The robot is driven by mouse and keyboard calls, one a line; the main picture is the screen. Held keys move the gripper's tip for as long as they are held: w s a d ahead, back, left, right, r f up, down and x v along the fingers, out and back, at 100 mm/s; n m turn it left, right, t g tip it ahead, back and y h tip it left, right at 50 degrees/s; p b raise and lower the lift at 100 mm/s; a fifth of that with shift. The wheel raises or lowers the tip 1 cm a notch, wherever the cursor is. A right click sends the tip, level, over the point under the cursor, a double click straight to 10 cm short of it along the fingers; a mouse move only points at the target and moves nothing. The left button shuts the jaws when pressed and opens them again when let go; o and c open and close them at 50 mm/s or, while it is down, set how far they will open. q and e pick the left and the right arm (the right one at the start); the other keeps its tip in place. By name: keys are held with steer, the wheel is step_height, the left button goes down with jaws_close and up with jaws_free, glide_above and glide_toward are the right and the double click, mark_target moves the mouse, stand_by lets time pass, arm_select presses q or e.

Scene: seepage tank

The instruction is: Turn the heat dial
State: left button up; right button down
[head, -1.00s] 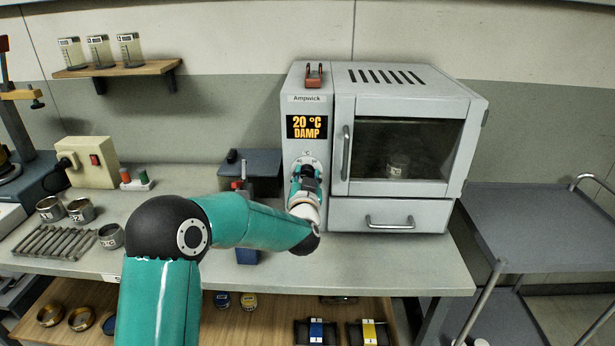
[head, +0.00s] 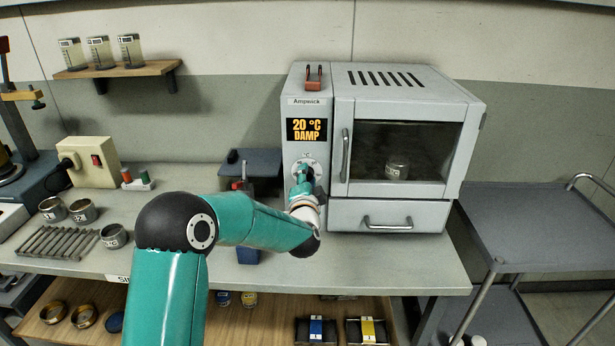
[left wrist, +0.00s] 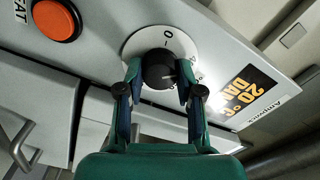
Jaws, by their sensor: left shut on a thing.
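The heat dial (left wrist: 158,66) is a dark round knob on a white numbered disc (left wrist: 150,44) on the front of the grey oven. In the left wrist view my left gripper (left wrist: 158,84) has one finger on each side of the knob and is shut on it. In the head view the left gripper (head: 304,178) is at the oven's control panel and hides most of the dial; the top of the disc (head: 306,161) shows above it. The display (head: 306,129) above reads 20 °C DAMP. My right gripper is not in view.
The oven door (head: 405,152) is closed, with a tin (head: 397,167) behind its glass. A drawer (head: 390,215) is below. An orange button (left wrist: 56,19) is on the same panel. A dark grey box (head: 252,164) stands left of the oven. Tins stand at the bench's left.

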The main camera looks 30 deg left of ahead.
arm_select(q)
steer(key=shift+d+f+m, duration=0.15)
steer(key=shift+d+m, duration=0.15)
steer(key=shift+m, duration=0.3)
steer(key=o, duration=1.2)
steer(key=shift+w, duration=0.1)
steer(key=shift+c, duration=0.2)
steer(key=shift+a, duration=0.1)
steer(key=v, duration=1.2)
steer(key=shift+a, duration=0.1)
